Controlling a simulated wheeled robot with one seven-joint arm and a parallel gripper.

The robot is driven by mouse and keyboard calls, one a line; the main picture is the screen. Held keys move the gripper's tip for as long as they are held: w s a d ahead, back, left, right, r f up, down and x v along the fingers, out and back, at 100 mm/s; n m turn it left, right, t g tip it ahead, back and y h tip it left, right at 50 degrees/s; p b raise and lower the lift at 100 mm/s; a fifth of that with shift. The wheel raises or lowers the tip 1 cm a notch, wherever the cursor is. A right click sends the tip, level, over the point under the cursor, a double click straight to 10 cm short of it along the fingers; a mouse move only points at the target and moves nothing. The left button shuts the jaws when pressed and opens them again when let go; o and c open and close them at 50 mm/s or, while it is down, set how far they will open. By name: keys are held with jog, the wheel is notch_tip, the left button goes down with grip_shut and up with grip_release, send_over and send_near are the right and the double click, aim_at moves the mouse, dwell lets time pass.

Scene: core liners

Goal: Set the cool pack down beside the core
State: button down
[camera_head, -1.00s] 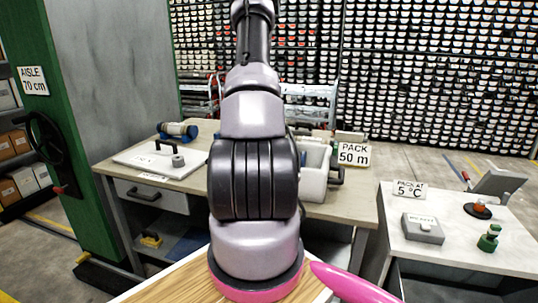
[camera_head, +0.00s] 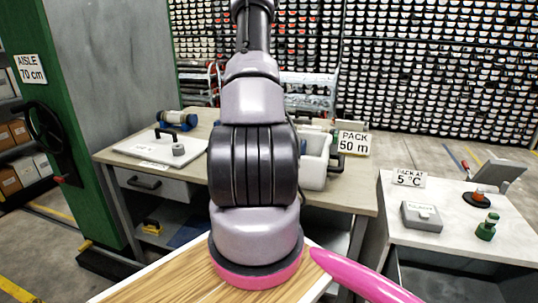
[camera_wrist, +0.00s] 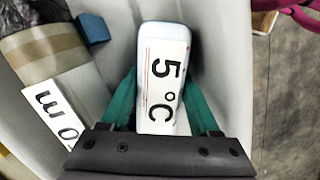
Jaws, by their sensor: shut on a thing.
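The cool pack (camera_wrist: 166,55), a white block marked "5 °C", is between the teal fingers of my gripper (camera_wrist: 163,100) in the wrist view. The fingers are shut on its sides. The core (camera_wrist: 48,55), a tan and grey cylinder with dark wrapping at one end, lies to the left, apart from the pack. Pale walls of a white box (camera_wrist: 225,50) show around them. In the head view the white box (camera_head: 314,172) stands on the bench, partly behind my arm. My gripper, the pack and the core are hidden there.
A blue block (camera_wrist: 93,28) sits near the core, and a white card (camera_wrist: 52,112) is at the core's lower side. A side table holds a grey case (camera_head: 421,217).

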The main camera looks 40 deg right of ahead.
jog(key=shift+f, duration=0.4)
jog(key=shift+c, duration=0.2)
grip_release()
jog(key=r, duration=0.3)
jog(key=w+r, duration=0.1)
jog(key=r, duration=0.6)
jog(key=shift+w+a+r, duration=0.1)
jog(key=shift+w+r, duration=0.2)
jog(key=shift+r, duration=0.05)
